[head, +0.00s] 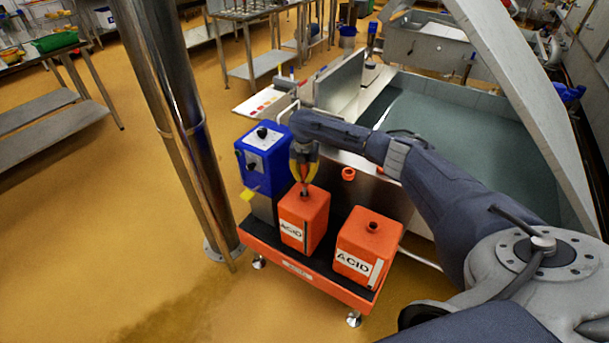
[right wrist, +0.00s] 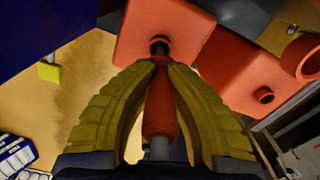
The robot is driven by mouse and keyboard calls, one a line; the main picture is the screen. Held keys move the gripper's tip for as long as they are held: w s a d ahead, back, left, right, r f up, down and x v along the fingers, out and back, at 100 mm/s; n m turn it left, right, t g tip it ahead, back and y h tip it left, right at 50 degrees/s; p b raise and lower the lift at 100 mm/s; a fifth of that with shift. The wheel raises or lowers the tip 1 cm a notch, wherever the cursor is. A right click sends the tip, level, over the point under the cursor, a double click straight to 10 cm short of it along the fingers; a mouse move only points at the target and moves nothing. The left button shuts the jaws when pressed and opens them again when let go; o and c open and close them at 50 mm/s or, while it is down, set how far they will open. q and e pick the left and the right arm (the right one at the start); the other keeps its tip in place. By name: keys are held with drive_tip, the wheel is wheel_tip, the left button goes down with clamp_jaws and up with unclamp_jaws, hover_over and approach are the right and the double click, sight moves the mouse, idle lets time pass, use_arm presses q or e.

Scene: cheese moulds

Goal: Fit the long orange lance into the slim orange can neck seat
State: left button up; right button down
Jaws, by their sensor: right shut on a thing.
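The slim orange can (head: 316,222), labelled ACID, stands on the left of the orange-edged stand; its top also shows in the right wrist view (right wrist: 135,28). Its dark neck seat (right wrist: 160,46) is in the top face. My right gripper (head: 304,181) is above this can, its yellow fingers shut on the orange lance (right wrist: 159,108). The lance lies between the fingers, its far end lined up with the neck. The fingertips cover part of that end, so I cannot tell how far it is in the neck. My left gripper is not in view.
A wider orange ACID can (head: 366,240) with an open neck stands to the right on the same stand (head: 292,262). A blue pump box (head: 262,158) is close on the left. An orange ring (head: 348,174) sits on the steel vat wall behind. A steel post (head: 172,120) rises at the left.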

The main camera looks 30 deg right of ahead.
sight(304, 189)
drive_tip(key=shift+f, duration=3.6)
drive_tip(key=c, duration=1.5)
unclamp_jaws()
drive_tip(key=shift+o, duration=0.2)
wheel_tip(304, 189, up, 12)
drive_tip(key=shift+f, duration=0.1)
